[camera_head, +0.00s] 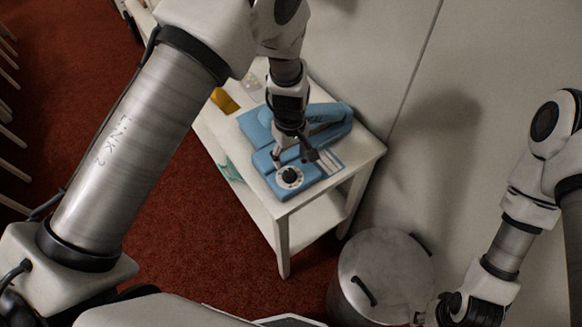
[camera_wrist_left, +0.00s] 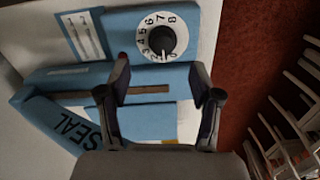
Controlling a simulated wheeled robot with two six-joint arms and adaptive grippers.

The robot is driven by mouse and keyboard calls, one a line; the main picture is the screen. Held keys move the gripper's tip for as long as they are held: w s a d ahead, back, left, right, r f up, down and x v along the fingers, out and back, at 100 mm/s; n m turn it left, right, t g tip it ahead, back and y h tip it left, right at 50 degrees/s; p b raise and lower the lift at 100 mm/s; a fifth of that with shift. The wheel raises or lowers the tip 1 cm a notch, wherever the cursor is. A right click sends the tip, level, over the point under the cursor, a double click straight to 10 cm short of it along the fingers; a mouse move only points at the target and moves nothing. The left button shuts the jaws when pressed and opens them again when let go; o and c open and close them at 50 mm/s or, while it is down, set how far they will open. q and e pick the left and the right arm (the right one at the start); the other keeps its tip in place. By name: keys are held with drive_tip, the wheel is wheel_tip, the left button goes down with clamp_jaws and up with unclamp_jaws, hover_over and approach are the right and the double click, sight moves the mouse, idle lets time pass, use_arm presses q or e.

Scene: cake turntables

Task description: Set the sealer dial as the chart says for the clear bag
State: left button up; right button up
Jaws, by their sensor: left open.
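The blue sealer (camera_head: 262,130) lies on a small white table, and its arm marked SEAL shows in the left wrist view (camera_wrist_left: 45,118). Its dial (camera_head: 290,177) has a black knob on a white numbered ring, also in the left wrist view (camera_wrist_left: 161,40). My left gripper (camera_head: 296,154) is open above the sealer, apart from the dial. My right gripper (camera_head: 450,308) is at the lower right.
The white table (camera_head: 368,148) stands against a pale wall and has a lower shelf. A yellow item (camera_head: 224,100) and a pale, see-through item (camera_head: 250,83) lie behind the sealer. A lidded metal bin (camera_head: 385,270) stands to the right.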

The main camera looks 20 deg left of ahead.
sight(289, 173)
use_arm(q)
wheel_tip(289, 173, down, 6)
drive_tip(key=shift+s+r+p, duration=0.1)
drive_tip(key=shift+s+p, duration=0.05)
drive_tip(key=shift+p, duration=0.45)
drive_tip(key=shift+f, duration=0.4)
drive_tip(key=shift+r, duration=0.1)
drive_tip(key=shift+s, duration=0.1)
drive_tip(key=shift+c, duration=1.3)
drive_tip(key=c, duration=0.9)
